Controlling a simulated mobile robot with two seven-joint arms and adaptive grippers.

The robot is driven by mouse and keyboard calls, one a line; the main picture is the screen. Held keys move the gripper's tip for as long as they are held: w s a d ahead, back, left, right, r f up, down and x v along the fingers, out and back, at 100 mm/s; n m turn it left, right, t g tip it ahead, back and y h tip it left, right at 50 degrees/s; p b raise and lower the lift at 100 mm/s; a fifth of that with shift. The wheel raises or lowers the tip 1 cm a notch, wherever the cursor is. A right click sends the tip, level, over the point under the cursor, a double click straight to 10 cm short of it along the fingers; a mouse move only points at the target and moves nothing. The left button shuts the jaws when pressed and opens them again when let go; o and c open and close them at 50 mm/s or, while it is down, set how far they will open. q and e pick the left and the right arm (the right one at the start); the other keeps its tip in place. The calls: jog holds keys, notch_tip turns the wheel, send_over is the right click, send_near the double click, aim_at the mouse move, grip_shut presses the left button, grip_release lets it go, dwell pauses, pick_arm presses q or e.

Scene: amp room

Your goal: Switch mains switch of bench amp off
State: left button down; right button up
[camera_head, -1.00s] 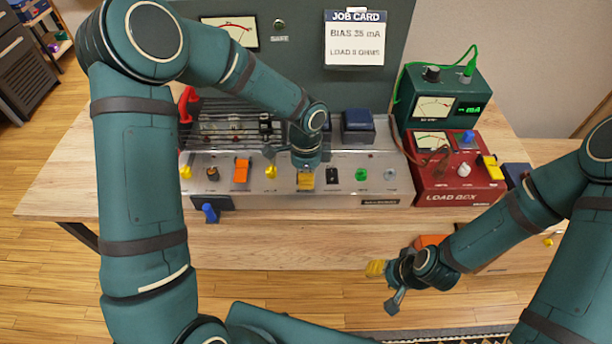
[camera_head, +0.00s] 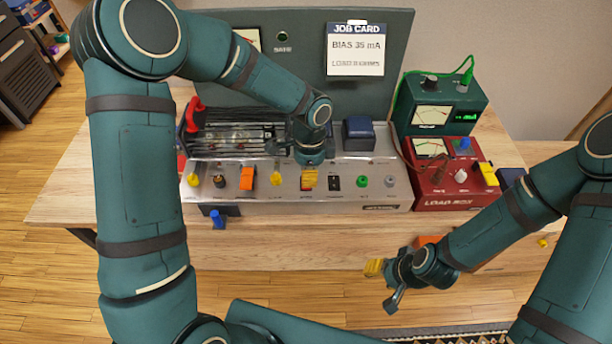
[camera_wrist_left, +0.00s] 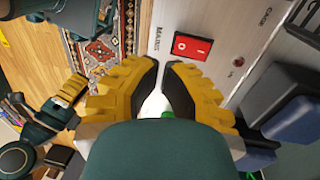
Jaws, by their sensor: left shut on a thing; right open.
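The bench amp (camera_head: 225,200) is a silver chassis with a row of coloured controls. Its mains switch (camera_wrist_left: 191,46) is a red rocker marked O and I beside the word MAINS in the left wrist view; in the head view it is mostly hidden behind my left fingertips. My left gripper (camera_head: 309,180) is over the front panel at that switch, yellow fingers nearly together. In the left wrist view its fingertips (camera_wrist_left: 161,64) point towards the panel just beside the rocker; contact and anything held cannot be made out. My right gripper (camera_head: 381,285) is open and empty in front of the bench.
A dark blue block (camera_head: 358,134) stands behind. The red load box (camera_head: 445,190) and green meter (camera_head: 440,108) stand right.

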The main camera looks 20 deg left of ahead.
pick_arm(q)
notch_tip(320, 180, up, 9)
jog(key=s+p, duration=0.1)
jog(key=shift+d+r, duration=0.15)
jog(key=shift+d, duration=0.05)
dwell(0.5)
